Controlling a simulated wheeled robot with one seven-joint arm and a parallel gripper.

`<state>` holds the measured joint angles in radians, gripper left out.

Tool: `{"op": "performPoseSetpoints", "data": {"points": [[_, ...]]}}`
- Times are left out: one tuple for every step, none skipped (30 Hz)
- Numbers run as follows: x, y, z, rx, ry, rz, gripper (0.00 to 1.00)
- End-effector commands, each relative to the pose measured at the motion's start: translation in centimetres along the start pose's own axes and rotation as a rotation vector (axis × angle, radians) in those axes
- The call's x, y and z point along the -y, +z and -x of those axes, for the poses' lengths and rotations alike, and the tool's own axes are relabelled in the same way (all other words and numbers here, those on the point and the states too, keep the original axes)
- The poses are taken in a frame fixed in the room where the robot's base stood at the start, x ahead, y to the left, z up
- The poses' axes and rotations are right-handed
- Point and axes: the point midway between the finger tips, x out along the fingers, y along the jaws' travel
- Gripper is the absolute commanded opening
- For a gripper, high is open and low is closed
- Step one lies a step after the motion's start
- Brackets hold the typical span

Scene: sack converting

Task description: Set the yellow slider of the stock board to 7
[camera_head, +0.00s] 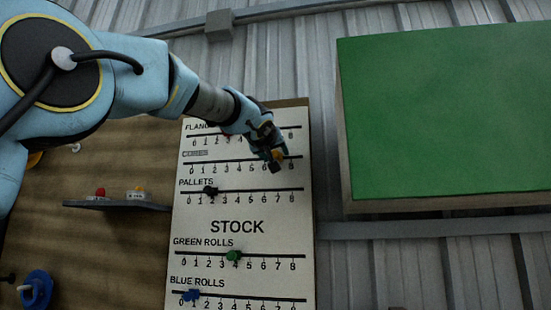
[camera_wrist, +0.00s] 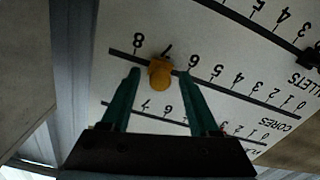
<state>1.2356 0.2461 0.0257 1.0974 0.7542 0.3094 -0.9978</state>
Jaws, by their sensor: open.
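The stock board (camera_head: 240,212) is a white panel with several numbered rails. The yellow slider (camera_wrist: 160,74) sits on the CORES rail, beside the 7 mark, in the upside-down wrist view. In the head view the yellow slider (camera_head: 278,154) is partly covered by my gripper (camera_head: 274,160). My gripper (camera_wrist: 160,76) is open in the wrist view, with one green finger on each side of the slider. The fingertips are close to it; whether they touch it I cannot tell.
The PALLETS rail has a black slider (camera_head: 210,190), with a green slider (camera_head: 233,256) and a blue slider (camera_head: 191,295) lower down. A small shelf (camera_head: 118,205) juts out left of the board. A large green panel (camera_head: 445,105) is at right.

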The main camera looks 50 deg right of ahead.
Motion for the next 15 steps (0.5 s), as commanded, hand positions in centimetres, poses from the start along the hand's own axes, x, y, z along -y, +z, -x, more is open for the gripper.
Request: {"op": "performPoseSetpoints", "data": {"points": [[0.1, 0.4, 1.0, -0.003, 0.002, 0.002, 0.61], [0.1, 0.5, 1.5, -0.003, 0.002, 0.002, 0.61], [0.1, 0.5, 2.4, -0.003, 0.002, 0.002, 0.61], [0.1, 0.5, 3.0, -0.003, 0.002, 0.001, 0.61], [0.1, 0.5, 3.6, -0.004, 0.002, 0.001, 0.61], [0.1, 0.6, 4.5, -0.003, 0.002, 0.002, 0.61], [0.1, 0.6, 5.0, -0.002, 0.002, 0.002, 0.61], [0.1, 0.5, 5.6, -0.003, 0.003, 0.003, 0.61], [0.1, 0.5, 6.3, -0.002, 0.003, 0.002, 0.61], [0.1, 0.5, 6.9, -0.002, 0.002, 0.001, 0.61], [0.1, 0.5, 7.3, -0.002, 0.002, 0.001, 0.61], [0.1, 0.4, 7.8, -0.002, 0.002, 0.001, 0.61], [0.1, 0.3, 8.2, -0.002, 0.002, 0.001, 0.61], [0.1, 0.3, 8.5, -0.001, 0.001, 0.001, 0.61], [0.1, 0.3, 8.8, 0.000, 0.000, 0.001, 0.61]]}}
